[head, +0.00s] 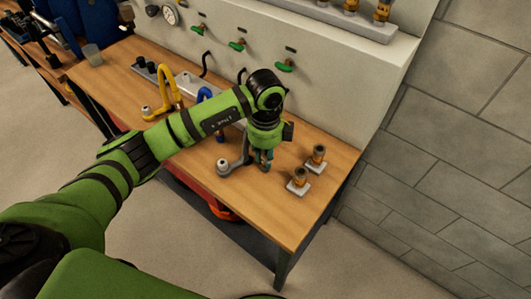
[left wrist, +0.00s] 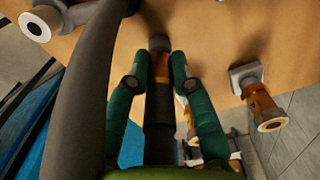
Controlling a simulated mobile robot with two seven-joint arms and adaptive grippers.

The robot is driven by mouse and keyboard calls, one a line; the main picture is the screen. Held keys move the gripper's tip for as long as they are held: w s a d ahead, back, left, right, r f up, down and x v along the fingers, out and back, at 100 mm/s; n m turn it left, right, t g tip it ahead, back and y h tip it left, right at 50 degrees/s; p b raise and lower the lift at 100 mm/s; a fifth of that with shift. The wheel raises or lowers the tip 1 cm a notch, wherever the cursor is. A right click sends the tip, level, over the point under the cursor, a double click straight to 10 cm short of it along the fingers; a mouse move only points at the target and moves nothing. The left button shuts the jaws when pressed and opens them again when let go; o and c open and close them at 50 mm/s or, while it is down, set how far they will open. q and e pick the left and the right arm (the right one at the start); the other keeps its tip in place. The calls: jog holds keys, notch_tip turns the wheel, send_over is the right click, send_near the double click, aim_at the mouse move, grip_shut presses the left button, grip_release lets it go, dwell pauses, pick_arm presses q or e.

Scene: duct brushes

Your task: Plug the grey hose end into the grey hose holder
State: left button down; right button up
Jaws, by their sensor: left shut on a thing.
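The grey hose (head: 236,164) rises from the table and bends up to my left gripper (head: 264,160). It passes large and close along the left side of the left wrist view (left wrist: 86,90). My left gripper (left wrist: 160,82) is shut on the hose's end part, a dark tube with an orange-brown band (left wrist: 160,67), which points down toward the tabletop. Two brass holders on pale square plates stand upright to the right of the gripper: one nearer the front (head: 298,176), one farther back (head: 318,154). I cannot tell which is the grey one. The held end is apart from both.
A yellow hose (head: 163,88) and a blue hose (head: 205,95) stand farther left on the wooden table (head: 285,222). A panel with green-handled valves (head: 284,67) rises behind. The table's right and front edges are close to the holders.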

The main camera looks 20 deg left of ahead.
pick_arm(q)
jog(key=shift+f, duration=0.25)
jog(key=c, duration=1)
grip_release()
jog(key=shift+r, duration=0.1)
notch_tip(320, 180, up, 12)
jog(key=shift+f, duration=0.1)
